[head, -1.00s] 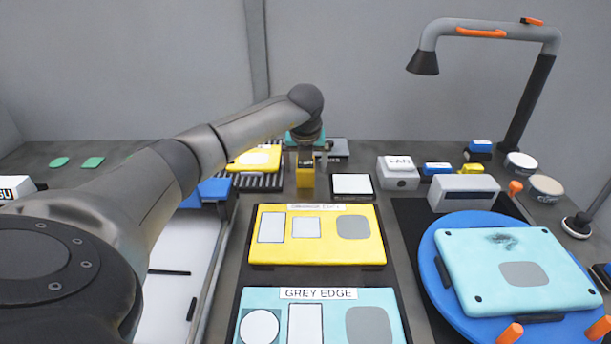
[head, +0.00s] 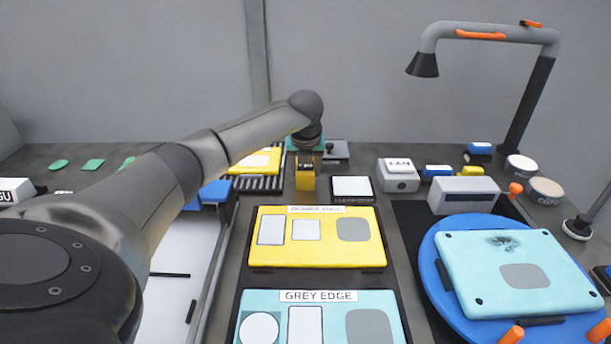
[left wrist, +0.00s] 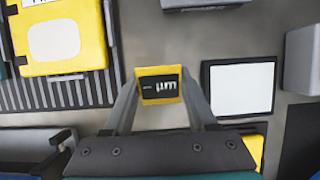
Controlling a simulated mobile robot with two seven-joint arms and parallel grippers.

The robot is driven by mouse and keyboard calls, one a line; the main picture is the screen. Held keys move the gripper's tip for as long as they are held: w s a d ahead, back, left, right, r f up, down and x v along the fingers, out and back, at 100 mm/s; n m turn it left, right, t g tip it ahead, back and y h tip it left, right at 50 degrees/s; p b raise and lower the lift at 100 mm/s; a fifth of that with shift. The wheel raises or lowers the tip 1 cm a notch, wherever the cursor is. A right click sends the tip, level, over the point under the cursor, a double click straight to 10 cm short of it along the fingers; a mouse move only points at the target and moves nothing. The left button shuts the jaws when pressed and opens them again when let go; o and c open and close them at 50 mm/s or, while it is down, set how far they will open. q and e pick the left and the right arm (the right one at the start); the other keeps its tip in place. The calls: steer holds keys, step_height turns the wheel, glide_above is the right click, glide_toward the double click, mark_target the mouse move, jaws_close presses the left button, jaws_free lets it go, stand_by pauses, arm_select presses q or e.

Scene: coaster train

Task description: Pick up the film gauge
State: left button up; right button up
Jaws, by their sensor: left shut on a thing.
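The film gauge is a small yellow block with a black display on top. In the head view the film gauge (head: 305,181) is upright beyond the upper yellow panel, below the end of my left arm. My left gripper (head: 306,166) is around its upper part. In the left wrist view the film gauge (left wrist: 159,93) sits between the two fingers of my left gripper (left wrist: 160,98), which are shut on it, one on each side. I cannot tell whether its base touches the table. My right gripper is not in view.
A white-topped dark pad (head: 352,187) lies close to the right of the gauge, and a ribbed black rack (head: 258,183) with a yellow plate is to its left. A grey FAN box (head: 398,178) is further right. A yellow panel (head: 318,254) lies in front.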

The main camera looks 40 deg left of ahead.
arm_select(q)
jaws_close()
steer(key=shift+r, duration=0.2)
